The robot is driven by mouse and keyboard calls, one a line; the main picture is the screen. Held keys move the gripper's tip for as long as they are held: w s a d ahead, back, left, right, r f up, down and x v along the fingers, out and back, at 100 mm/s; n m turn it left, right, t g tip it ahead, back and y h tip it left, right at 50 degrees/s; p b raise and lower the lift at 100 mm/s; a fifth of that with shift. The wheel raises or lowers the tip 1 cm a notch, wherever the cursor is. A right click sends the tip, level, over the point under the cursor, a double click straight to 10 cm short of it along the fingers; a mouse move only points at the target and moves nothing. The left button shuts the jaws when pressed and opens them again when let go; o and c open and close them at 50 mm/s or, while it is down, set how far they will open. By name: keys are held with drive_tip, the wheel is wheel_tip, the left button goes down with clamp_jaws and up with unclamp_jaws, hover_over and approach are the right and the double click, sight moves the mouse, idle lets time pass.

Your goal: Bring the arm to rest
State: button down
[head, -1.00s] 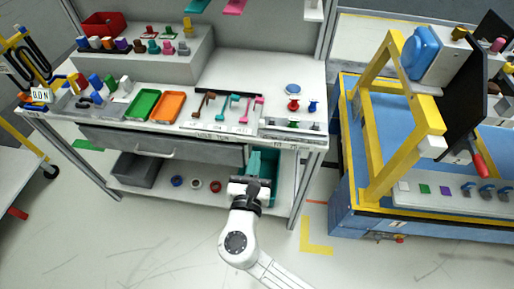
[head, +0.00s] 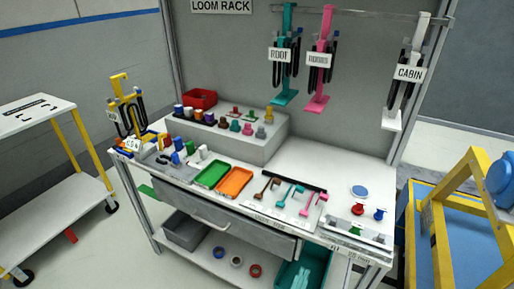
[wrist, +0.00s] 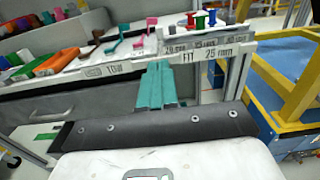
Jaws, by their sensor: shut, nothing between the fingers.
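My gripper (wrist: 158,66) shows only in the wrist view. Its two teal fingers lie side by side, shut with nothing between them, and stick out from a dark grey body. In that picture they stand in front of the workbench's labelled front edge (wrist: 120,69); how far apart they are I cannot tell. In the head view neither my arm nor my gripper shows. The bench (head: 345,160) fills the middle there.
Under the bench, a teal bin (head: 303,272) and a grey bin (head: 188,232) stand on the lower shelf. A yellow-framed blue station (head: 428,225) is at the right, a white cart (head: 60,215) at the left. Green (head: 211,175) and orange trays (head: 235,182) lie on the bench.

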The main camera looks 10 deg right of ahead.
drive_tip(key=s+d+f+m+g+y, duration=0.1)
drive_tip(key=s+d+f+m+g, duration=0.2)
drive_tip(key=s+d+m+g, duration=0.35)
drive_tip(key=s+d+f+m+g+y, duration=0.1)
drive_tip(key=s+d+f+m+g, duration=0.3)
drive_tip(key=d+m, duration=0.6)
drive_tip(key=s+a+f+m+g+y+p, duration=0.1)
drive_tip(key=s+a+f+m+g+y, duration=0.1)
drive_tip(key=s+m+y, duration=0.6)
drive_tip(key=s+a+m+g, duration=0.1)
drive_tip(key=s+a+m, duration=0.1)
drive_tip(key=s+m, duration=0.1)
drive_tip(key=shift+s+f+m, duration=0.2)
drive_tip(key=shift+s+m, duration=0.15)
drive_tip(key=shift+m, duration=0.5)
